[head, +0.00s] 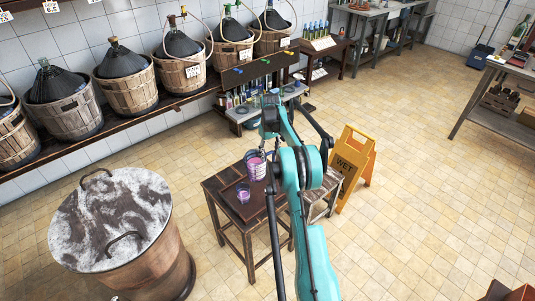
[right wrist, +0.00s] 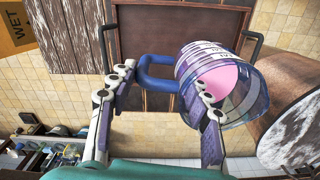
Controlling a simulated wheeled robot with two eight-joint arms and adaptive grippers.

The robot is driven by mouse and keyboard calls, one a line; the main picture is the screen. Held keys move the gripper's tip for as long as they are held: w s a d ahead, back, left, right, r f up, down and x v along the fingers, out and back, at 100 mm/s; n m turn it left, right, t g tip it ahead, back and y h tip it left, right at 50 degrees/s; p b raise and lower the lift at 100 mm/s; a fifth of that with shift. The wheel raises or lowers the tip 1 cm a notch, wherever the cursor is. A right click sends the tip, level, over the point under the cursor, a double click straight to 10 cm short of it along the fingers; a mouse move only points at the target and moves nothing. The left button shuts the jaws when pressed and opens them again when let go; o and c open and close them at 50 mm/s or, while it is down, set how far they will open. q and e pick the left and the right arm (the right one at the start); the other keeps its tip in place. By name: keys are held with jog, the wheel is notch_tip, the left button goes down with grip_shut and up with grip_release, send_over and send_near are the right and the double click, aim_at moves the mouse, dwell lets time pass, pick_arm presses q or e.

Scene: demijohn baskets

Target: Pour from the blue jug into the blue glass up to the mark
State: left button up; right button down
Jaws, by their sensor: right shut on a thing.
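The blue jug (head: 256,168) is see-through and holds pink liquid. It is at the wooden table, and I cannot tell whether it touches the top. In the right wrist view the jug (right wrist: 222,82) shows large, with pink inside and its blue handle between the fingers. My right gripper (right wrist: 158,73) is shut on the jug at the handle; in the head view the arm partly hides it. The small glass (head: 243,194) stands on the table in front of the jug, looking purple-pink; its mark and level are too small to read. My left gripper is not in view.
The dark wooden table (head: 226,213) has a raised frame on top. A large lidded vat (head: 112,215) stands to its left. A yellow wet-floor sign (head: 355,167) stands to the right. Basketed demijohns (head: 127,80) line the wall shelf. Open tiled floor (head: 430,200) lies right.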

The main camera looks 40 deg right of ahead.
notch_tip(320, 180, down, 2)
jog(key=shift+f+b, duration=0.25)
jog(key=shift+b, duration=0.35)
jog(key=shift+w+a+r+h, duration=0.1)
jog(key=shift+a+r+h, duration=0.05)
jog(key=shift+r+h, duration=0.65)
jog(key=shift+r+h+p, duration=0.3)
jog(key=shift+r+h, duration=0.1)
jog(key=shift+h, duration=0.1)
jog(key=shift+a+f+h+b, duration=0.15)
jog(key=shift+f+h+b, duration=0.25)
jog(key=shift+f+b, duration=0.25)
jog(key=shift+f+h+b, duration=0.65)
jog(key=shift+h+b, duration=0.05)
jog(key=shift+a+f+h+b, duration=0.2)
jog(key=shift+h+b, duration=0.1)
jog(key=shift+b, duration=0.05)
jog(key=h+b, duration=0.1)
jog(key=a+h+b, duration=0.1)
jog(key=shift+a+f+g+h, duration=0.2)
jog(key=shift+g+h, duration=0.1)
jog(key=shift+r+h, duration=0.15)
jog(key=shift+h, duration=0.15)
jog(key=shift+r, duration=0.15)
jog(key=shift+a, duration=0.15)
